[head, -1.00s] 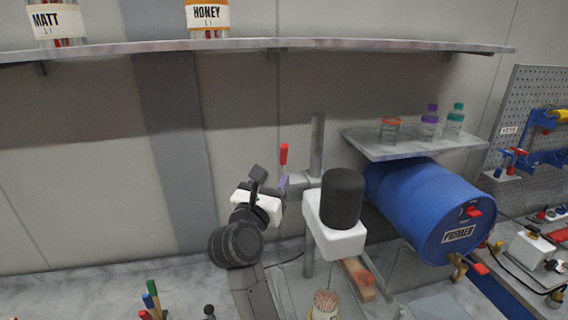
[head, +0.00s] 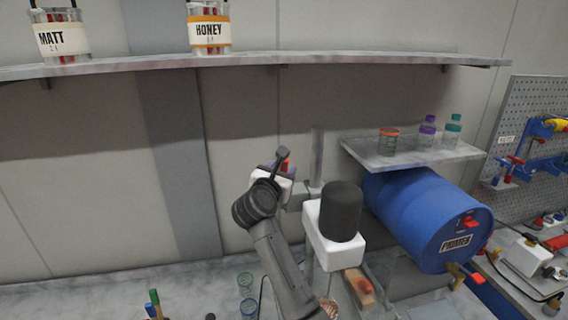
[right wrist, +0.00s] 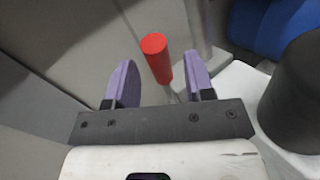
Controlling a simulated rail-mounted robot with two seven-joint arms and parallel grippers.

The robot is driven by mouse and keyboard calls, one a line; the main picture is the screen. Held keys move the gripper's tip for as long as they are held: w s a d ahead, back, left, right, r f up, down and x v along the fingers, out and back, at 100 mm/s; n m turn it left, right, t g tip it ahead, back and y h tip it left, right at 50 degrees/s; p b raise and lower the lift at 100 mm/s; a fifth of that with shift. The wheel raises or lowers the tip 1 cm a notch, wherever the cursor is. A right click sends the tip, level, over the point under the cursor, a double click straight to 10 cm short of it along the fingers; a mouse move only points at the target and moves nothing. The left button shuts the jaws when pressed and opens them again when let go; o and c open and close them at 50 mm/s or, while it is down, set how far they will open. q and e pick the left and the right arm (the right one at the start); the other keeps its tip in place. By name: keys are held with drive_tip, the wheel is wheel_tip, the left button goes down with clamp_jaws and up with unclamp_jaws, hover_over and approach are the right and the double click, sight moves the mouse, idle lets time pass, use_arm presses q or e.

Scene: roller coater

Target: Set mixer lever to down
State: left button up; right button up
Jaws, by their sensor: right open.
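The mixer (head: 335,222) has a white body with a black motor housing on top, mounted on a grey post. Its lever has a red handle (right wrist: 155,56) on a thin metal rod, pointing up in the right wrist view. My right gripper (right wrist: 160,82) is open, with one purple finger pad on each side of the lever. The lever shows between the fingers, and contact is not visible. In the head view my right gripper (head: 278,168) is at the lever, left of the post, and hides most of it. My left gripper is not in view.
A blue barrel (head: 425,215) lies right of the mixer, below a small shelf (head: 385,158) with jars and bottles. A long shelf (head: 260,58) with labelled containers runs above. The wall left of my right arm is clear.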

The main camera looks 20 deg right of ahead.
drive_tip(key=shift+x, duration=1.1)
drive_tip(key=shift+c, duration=0.3)
clamp_jaws()
